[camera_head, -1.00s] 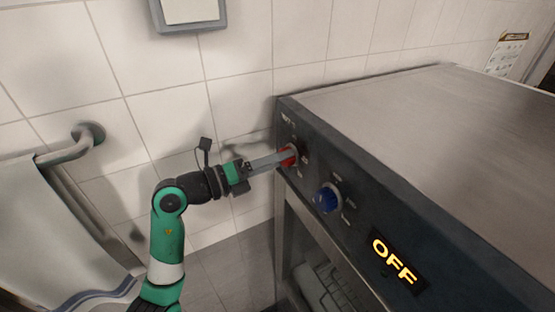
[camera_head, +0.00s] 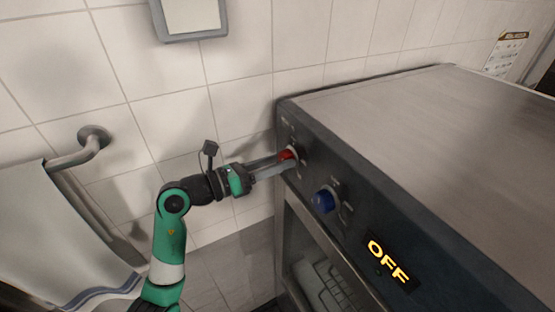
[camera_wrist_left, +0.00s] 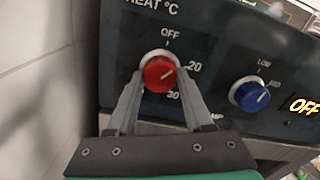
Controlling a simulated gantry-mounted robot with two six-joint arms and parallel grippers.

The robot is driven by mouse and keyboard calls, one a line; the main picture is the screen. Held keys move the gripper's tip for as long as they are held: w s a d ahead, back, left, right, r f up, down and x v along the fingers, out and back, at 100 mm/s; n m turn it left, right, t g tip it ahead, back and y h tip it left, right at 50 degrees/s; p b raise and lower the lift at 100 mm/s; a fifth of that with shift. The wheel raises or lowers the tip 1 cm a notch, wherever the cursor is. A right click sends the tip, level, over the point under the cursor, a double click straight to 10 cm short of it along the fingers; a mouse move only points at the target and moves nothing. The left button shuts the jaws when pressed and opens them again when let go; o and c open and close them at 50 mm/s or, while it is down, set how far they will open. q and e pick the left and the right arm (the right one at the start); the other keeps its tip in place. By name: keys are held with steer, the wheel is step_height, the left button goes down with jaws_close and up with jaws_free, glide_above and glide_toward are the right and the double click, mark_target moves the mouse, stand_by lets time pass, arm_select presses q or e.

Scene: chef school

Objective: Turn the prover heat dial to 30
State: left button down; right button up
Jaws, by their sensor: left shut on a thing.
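The red heat dial (camera_wrist_left: 160,73) sits on the dark prover panel under the words "HEAT °C". In the head view the left gripper (camera_head: 279,164) reaches the red dial (camera_head: 287,155) from the left. My right gripper is not in view.
A blue dial (camera_head: 325,200) with LOW and MED marks is beside the red one. The display (camera_head: 389,263) reads OFF in yellow. A towel (camera_head: 62,235) hangs on a rail (camera_head: 80,151) at left. The prover top (camera_head: 430,130) is bare.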

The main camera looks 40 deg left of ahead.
arm_select(q)
steer(key=m+b, duration=0.9)
steer(key=m, duration=1.1)
steer(key=shift+m, duration=0.3)
steer(key=shift+r, duration=0.1)
steer(key=shift+c, duration=1.4)
jaws_free()
steer(key=shift+a, duration=0.1)
steer(key=b+v, duration=0.2)
steer(key=v, duration=0.9)
steer(key=shift+s, duration=0.3)
steer(key=shift+a, duration=0.1)
